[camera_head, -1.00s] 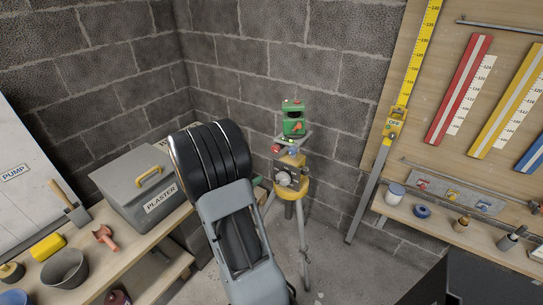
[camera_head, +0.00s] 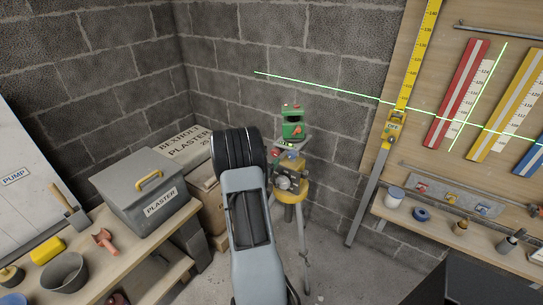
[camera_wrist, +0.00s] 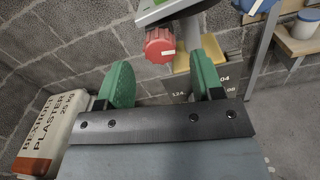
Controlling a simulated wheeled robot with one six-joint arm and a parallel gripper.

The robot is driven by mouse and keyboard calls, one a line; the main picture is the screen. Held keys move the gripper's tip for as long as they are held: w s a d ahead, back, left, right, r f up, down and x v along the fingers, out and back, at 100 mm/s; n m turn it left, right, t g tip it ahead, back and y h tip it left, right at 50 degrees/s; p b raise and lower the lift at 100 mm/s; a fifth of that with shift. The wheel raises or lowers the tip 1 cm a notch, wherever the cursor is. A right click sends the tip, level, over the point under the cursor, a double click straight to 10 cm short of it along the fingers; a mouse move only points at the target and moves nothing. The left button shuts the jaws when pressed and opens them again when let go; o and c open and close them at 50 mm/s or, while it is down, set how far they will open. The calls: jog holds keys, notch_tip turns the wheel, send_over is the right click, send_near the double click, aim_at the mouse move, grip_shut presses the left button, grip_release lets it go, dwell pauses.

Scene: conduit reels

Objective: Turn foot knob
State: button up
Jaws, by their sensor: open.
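A red, ribbed knob (camera_wrist: 158,46) with a pale mark shows in the wrist view, under the base of the green laser level (camera_head: 293,121). The level stands on a yellow-topped tripod (camera_head: 290,192) in the corner. My gripper (camera_wrist: 161,70) is open, its two green fingers spread wide. In the picture the knob lies in line with the gap between them, at or just beyond the fingertips. No contact is visible. In the head view my arm hides most of the gripper.
A plaster bag (camera_wrist: 50,125) lies left of my gripper in the wrist view. A bench with a grey box (camera_head: 140,190) stands left. A tool board and a shelf (camera_head: 440,222) are at right. Green laser lines (camera_head: 330,86) cross wall and board.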

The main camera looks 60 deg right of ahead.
aim_at(275, 153)
jog(key=shift+d, duration=1.3)
jog(key=shift+c, duration=0.2)
